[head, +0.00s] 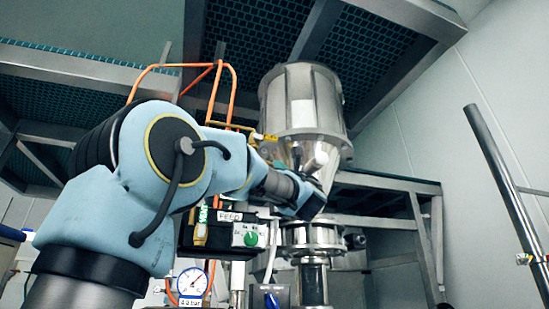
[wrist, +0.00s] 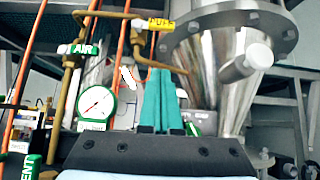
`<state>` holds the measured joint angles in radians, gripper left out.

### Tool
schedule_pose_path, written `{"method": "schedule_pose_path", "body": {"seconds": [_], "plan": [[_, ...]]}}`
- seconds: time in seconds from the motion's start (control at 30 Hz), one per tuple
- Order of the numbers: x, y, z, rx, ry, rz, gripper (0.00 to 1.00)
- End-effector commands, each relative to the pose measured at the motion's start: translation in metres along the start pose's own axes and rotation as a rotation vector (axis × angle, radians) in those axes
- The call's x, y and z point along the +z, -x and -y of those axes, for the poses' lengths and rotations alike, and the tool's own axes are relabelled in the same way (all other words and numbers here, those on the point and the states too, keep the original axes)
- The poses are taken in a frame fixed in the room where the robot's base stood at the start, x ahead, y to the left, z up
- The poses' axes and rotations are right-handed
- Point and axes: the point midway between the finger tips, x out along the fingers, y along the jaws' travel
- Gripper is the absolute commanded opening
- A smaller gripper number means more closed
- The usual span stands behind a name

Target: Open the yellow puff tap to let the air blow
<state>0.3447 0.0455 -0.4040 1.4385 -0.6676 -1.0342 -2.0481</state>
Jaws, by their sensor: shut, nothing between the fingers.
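The yellow tap handle marked PUFF (wrist: 161,25) is at the top middle of the wrist view, on a thin brass pipe (wrist: 110,15). A small yellow piece in the head view (head: 263,137), above my arm and left of the steel hopper, appears to be the same tap. My gripper (wrist: 160,72) has teal fingers pressed together with nothing between them. Its fingertips point up and show just below the yellow handle, with a gap in the picture. Their distance in depth is hard to judge. In the head view my fingers are hidden by my arm.
The steel hopper (head: 301,105) stands right of the tap. A round gauge (wrist: 97,104) and a green AIR handle (wrist: 84,49) are left of my fingers. A control box (head: 220,232) with a green knob sits below my forearm.

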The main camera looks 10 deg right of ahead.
Motion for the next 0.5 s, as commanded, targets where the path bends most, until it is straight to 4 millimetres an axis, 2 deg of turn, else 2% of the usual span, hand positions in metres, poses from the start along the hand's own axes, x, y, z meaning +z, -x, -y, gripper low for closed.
{"method": "schedule_pose_path", "body": {"seconds": [0.5], "plan": [[0.003, -0.09, 0.001, -0.003, -0.007, -0.003, 0.0]]}}
